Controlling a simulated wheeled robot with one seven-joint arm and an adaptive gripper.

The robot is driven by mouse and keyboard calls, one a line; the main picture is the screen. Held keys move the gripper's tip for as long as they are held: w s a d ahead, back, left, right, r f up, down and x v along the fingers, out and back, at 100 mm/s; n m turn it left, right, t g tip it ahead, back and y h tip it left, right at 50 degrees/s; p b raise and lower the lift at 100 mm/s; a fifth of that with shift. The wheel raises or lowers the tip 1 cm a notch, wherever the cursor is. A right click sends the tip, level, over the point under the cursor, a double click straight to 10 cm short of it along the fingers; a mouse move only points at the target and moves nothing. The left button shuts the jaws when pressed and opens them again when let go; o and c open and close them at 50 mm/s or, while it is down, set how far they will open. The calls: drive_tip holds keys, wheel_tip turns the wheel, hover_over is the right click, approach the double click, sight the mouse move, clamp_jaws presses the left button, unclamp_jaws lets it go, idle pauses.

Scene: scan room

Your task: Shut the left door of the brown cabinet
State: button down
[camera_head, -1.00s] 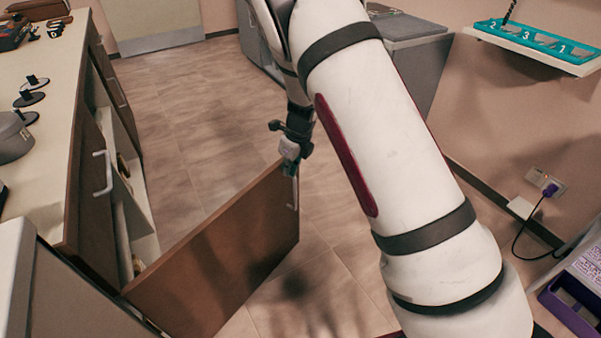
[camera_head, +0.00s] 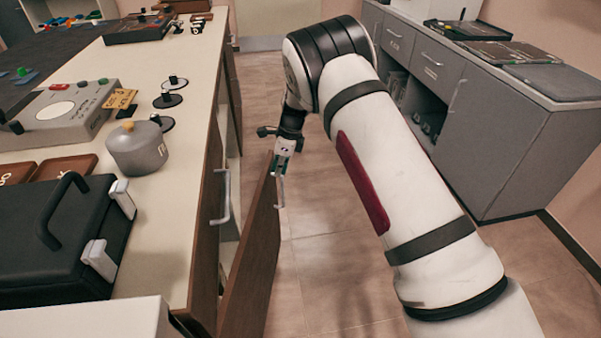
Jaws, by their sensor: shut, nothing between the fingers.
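The brown cabinet stands under a cream counter (camera_head: 205,110) on the left. Its open brown door (camera_head: 252,262) juts toward the lower middle, at a narrow angle to the cabinet front. Another brown door (camera_head: 207,205) with a silver bar handle (camera_head: 223,197) shows beside it, flush with the front. My gripper (camera_head: 280,172) is shut and empty, at the upper free edge of the open door, by its handle (camera_head: 278,192). I cannot tell whether the fingertips touch the door. The cabinet's inside is mostly hidden behind the open door.
On the counter are a black case (camera_head: 60,245), a grey pot (camera_head: 137,148), a grey device (camera_head: 65,112) and small black stands (camera_head: 168,100). A grey cabinet (camera_head: 490,130) stands at the right. The tiled floor (camera_head: 330,225) between them is clear.

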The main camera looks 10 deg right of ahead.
drive_tip(key=w+a+n+b, duration=0.1)
drive_tip(key=w+a+n, duration=0.1)
drive_tip(key=a, duration=0.6)
drive_tip(key=shift+a, duration=0.4)
drive_tip(key=shift+d, duration=0.1)
